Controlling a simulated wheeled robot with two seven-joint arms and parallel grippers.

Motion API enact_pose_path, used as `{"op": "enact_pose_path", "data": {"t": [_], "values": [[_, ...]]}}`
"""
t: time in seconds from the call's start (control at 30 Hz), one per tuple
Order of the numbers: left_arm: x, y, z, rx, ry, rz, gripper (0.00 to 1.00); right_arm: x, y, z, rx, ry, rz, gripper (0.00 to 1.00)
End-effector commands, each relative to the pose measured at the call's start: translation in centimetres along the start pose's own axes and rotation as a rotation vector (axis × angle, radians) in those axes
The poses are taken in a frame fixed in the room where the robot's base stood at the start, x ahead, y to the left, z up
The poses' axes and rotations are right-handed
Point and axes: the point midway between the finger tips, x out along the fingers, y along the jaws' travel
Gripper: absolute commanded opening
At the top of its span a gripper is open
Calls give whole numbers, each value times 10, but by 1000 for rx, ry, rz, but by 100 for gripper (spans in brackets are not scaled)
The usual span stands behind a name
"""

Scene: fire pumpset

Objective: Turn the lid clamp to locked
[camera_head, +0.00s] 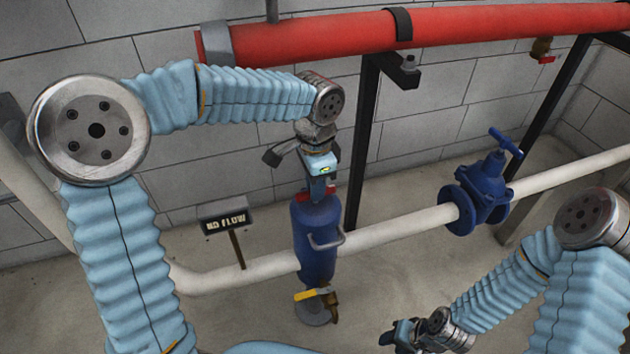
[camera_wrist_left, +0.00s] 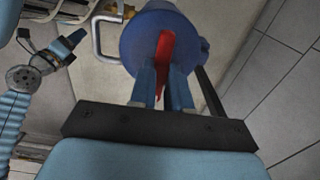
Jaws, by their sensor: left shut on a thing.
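The lid clamp is a red handle (camera_wrist_left: 164,55) on top of the blue upright canister (camera_head: 316,240). In the left wrist view it lies between my two blue fingers and crosses the round blue lid (camera_wrist_left: 140,35). My left gripper (camera_head: 320,190) reaches down onto the canister top from above, shut on the clamp. In the head view the fingers hide most of the clamp, leaving a small bit of red. My right gripper (camera_head: 388,337) is low at the right, away from the canister; its finger gap is not clear.
A white pipe (camera_head: 395,228) runs into the canister, with a blue gate valve (camera_head: 484,190) to its right. A yellow-handled valve (camera_head: 312,294) sits below the canister. A NO FLOW sign (camera_head: 226,222) stands left. A red pipe (camera_head: 460,25) and black post (camera_head: 362,140) are behind.

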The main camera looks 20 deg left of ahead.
Motion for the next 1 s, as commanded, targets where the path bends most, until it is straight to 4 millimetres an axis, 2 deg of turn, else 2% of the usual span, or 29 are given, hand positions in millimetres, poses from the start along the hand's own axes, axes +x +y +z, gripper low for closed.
{"op": "enact_pose_path", "data": {"t": [0.57,0.6,0.77,1.0], "values": [[0,2,-2,42,5,2,0,-1,-1,0,-1,-1,-1,40],[0,2,-2,42,5,2,18,-1,-1,0,-1,-1,-1,40],[0,2,-2,40,4,2,43,-1,-1,0,-1,-1,-1,40],[0,1,-1,37,2,1,43,-2,-1,0,-1,-1,-1,40]]}}
